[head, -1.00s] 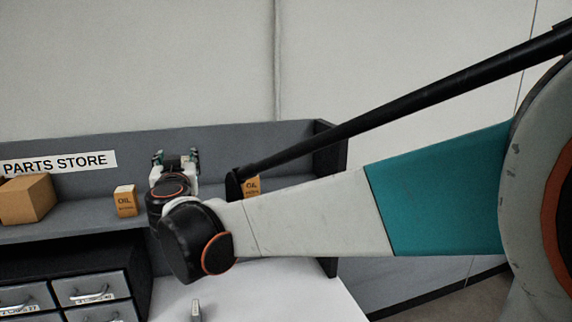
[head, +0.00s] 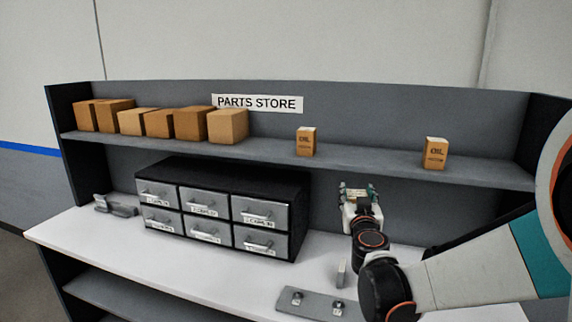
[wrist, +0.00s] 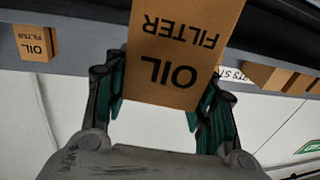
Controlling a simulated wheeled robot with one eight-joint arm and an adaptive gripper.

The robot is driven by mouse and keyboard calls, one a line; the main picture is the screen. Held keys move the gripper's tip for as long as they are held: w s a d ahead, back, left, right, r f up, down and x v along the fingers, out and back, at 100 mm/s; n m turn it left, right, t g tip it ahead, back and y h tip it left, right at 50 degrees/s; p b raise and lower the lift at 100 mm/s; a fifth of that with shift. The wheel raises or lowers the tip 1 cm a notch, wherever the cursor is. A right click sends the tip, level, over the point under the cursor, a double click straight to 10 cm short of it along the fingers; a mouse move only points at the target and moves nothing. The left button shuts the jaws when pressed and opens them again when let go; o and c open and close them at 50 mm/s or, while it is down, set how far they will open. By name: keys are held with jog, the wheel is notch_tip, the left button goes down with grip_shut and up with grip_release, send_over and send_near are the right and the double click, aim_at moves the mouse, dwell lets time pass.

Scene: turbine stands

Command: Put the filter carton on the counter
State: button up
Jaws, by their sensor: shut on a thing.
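The filter carton (wrist: 184,50), brown with OIL FILTER lettering, is between the fingers of my gripper (wrist: 160,95) in the wrist view. The fingers press on its two sides and the lettering looks upside down there. In the head view my gripper (head: 358,192) is in front of the parts store, appearing below the shelf edge and above the counter. The held carton is hard to make out there. The white counter (head: 215,275) runs below the shelf. I cannot tell the carton's exact height above it.
Two other oil cartons stand on the shelf, one left (head: 306,142) and one right (head: 435,153). Several plain boxes (head: 228,126) stand further left. A drawer unit (head: 225,215), a grey plate with knobs (head: 310,303) and a small upright block (head: 341,274) occupy the counter. Bare counter lies before the drawers.

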notch_tip(320, 180, down, 22)
jog(key=n+y+b, duration=0.1)
jog(key=y+b, duration=0.1)
jog(key=b, duration=0.8)
jog(key=shift+s+d+n, duration=0.25)
jog(key=shift+s+n, duration=0.05)
jog(key=shift+s, duration=0.05)
